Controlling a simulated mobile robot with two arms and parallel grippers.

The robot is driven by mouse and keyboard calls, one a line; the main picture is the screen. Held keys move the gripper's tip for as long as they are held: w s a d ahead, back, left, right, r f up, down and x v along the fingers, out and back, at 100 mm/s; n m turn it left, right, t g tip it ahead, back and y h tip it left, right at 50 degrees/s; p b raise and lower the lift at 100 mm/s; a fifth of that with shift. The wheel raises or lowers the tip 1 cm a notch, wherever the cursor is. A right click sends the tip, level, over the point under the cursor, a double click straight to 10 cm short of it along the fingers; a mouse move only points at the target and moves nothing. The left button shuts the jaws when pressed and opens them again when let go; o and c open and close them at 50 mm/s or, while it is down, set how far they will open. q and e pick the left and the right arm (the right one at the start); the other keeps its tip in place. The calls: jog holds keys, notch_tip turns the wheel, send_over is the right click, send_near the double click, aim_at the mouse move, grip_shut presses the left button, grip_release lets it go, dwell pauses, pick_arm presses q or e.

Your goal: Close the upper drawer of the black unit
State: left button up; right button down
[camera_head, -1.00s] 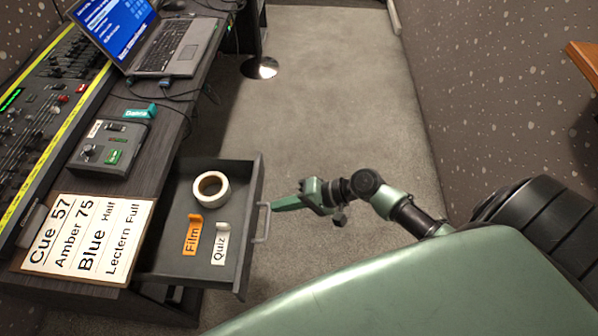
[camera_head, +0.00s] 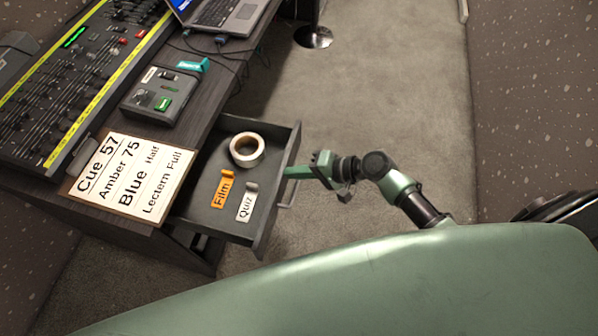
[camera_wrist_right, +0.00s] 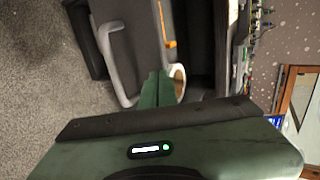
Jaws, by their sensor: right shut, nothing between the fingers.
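The upper drawer (camera_head: 212,215) of the black unit (camera_head: 190,247) is pulled out in the head view. Its grey handle (camera_head: 291,190) is on the right-hand front panel and also shows in the right wrist view (camera_wrist_right: 112,62). Inside lie a white tape roll, an orange Film tag and a white Quiz tag. My right gripper (camera_head: 288,172) is shut and empty, its fingertips at the drawer front beside the handle. In the right wrist view its green fingers (camera_wrist_right: 158,90) lie close to the front panel; I cannot tell if they touch. My left gripper is not in view.
On the desk are a cue sign (camera_head: 130,178), a small control box (camera_head: 160,95), a fader console (camera_head: 75,85) and a laptop (camera_head: 225,14). A black stand (camera_head: 313,37) is on the floor beyond. Carpet (camera_head: 390,90) is clear between desk and right wall.

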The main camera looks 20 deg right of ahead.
jog(key=w+a+b, duration=0.1)
jog(key=w+a, duration=0.5)
jog(key=a, duration=0.4)
jog(key=w+a+b, duration=0.1)
jog(key=w+a, duration=0.6)
jog(key=a, duration=0.2)
jog(key=shift+w+a+b, duration=0.2)
jog(key=shift+a+b, duration=0.2)
